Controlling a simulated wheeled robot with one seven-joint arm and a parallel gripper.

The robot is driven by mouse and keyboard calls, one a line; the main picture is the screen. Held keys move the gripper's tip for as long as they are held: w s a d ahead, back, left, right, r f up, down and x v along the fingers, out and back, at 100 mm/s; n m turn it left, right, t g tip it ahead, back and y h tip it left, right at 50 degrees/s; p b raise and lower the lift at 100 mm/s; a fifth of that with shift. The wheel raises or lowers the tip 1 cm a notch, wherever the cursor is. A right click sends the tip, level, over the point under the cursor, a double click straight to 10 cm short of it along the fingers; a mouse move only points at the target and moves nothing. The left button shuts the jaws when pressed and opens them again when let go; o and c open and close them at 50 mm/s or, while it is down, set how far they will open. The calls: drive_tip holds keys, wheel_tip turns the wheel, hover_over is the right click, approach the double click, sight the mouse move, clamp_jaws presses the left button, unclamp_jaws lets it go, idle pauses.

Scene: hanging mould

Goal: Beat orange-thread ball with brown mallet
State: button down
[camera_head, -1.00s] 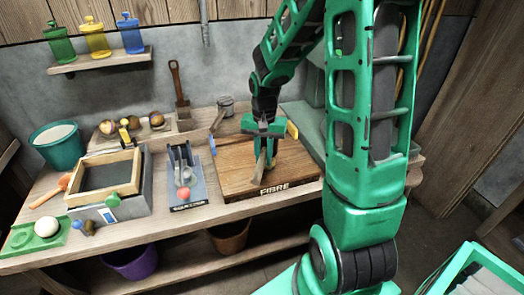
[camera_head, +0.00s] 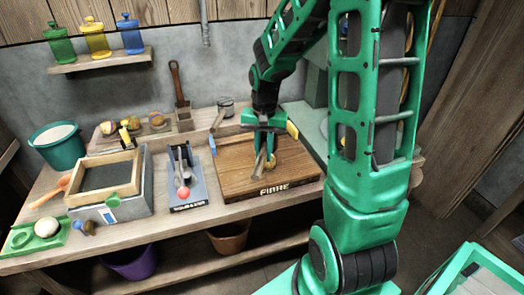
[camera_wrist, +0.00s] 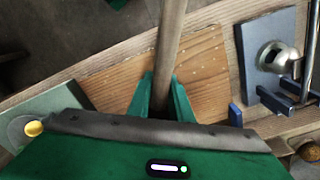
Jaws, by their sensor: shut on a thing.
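My gripper (camera_head: 263,127) is over the wooden board (camera_head: 232,185) marked FIBRE and is shut on a wooden handle (camera_head: 260,163). In the wrist view the handle (camera_wrist: 170,45) runs between the two green fingers and out of the top edge. I cannot make out a mallet head on it. A small yellowish round thing (camera_head: 271,161) shows on the board just beside the handle, partly hidden; I cannot tell whether it is the orange-thread ball. Several balls (camera_head: 157,121) lie on a tray at the back left, their threads too small to make out.
Left of the board stands a blue-grey device with a red ball (camera_head: 184,192). Further left are a framed box (camera_head: 110,175), an orange-ended wooden tool (camera_head: 48,196) and a green tray with a white ball (camera_head: 47,227). A teal bucket (camera_head: 60,150) stands behind.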

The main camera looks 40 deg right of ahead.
wheel_tip(320, 180, down, 3)
drive_tip(key=shift+f, duration=0.1)
drive_tip(key=shift+r, duration=2.1)
drive_tip(key=shift+r, duration=2.55)
drive_tip(key=shift+f, duration=0.1)
